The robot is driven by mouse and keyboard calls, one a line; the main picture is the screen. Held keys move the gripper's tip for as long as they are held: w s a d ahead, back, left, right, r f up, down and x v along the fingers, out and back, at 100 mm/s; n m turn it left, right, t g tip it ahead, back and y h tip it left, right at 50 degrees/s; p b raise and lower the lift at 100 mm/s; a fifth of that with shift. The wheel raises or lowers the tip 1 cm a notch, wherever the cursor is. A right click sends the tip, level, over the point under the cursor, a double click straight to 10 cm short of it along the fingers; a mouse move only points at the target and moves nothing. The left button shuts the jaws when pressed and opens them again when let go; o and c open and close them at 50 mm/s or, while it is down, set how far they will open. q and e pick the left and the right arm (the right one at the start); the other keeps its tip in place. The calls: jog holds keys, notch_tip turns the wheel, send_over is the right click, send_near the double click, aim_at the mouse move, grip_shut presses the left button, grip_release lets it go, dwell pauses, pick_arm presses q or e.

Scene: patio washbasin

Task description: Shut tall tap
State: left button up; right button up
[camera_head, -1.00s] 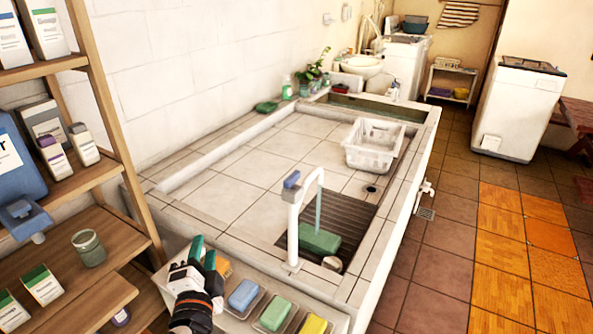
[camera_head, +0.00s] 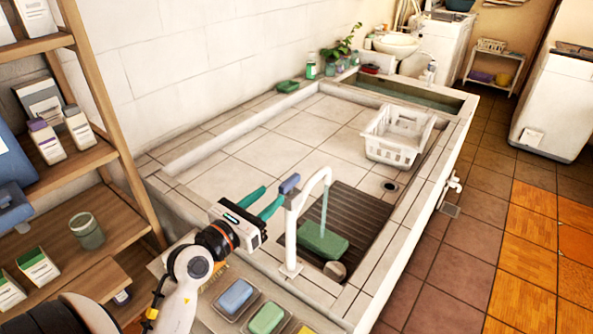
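The tall tap (camera_head: 291,235) is a white upright pipe with a curved spout at the near edge of the basin. Its blue handle (camera_head: 289,184) sits at the top left of the pipe. A stream of water (camera_head: 324,208) falls from the spout onto a green block (camera_head: 322,242) on the dark grate. My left gripper (camera_head: 273,194) is open, its green fingers apart and pointing toward the handle from the left. One finger's tip is very close to the handle; I cannot tell whether they touch. My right gripper is not in view.
A white basket (camera_head: 395,138) stands in the tiled basin. Soap dishes with a blue bar (camera_head: 235,297) and a green bar (camera_head: 267,318) line the near ledge below my arm. A wooden shelf (camera_head: 105,165) stands at left. The floor at right is clear.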

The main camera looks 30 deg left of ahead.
aim_at(298, 173)
pick_arm(q)
jog(key=w, duration=0.3)
jog(key=w+p, duration=0.1)
jog(key=w, duration=0.2)
jog(key=w+p, duration=0.1)
jog(key=w, duration=0.2)
jog(key=shift+w+d, duration=0.25)
jog(key=shift+d, duration=0.15)
jog(key=shift+w, duration=0.3)
grip_shut()
jog(key=shift+f, duration=0.1)
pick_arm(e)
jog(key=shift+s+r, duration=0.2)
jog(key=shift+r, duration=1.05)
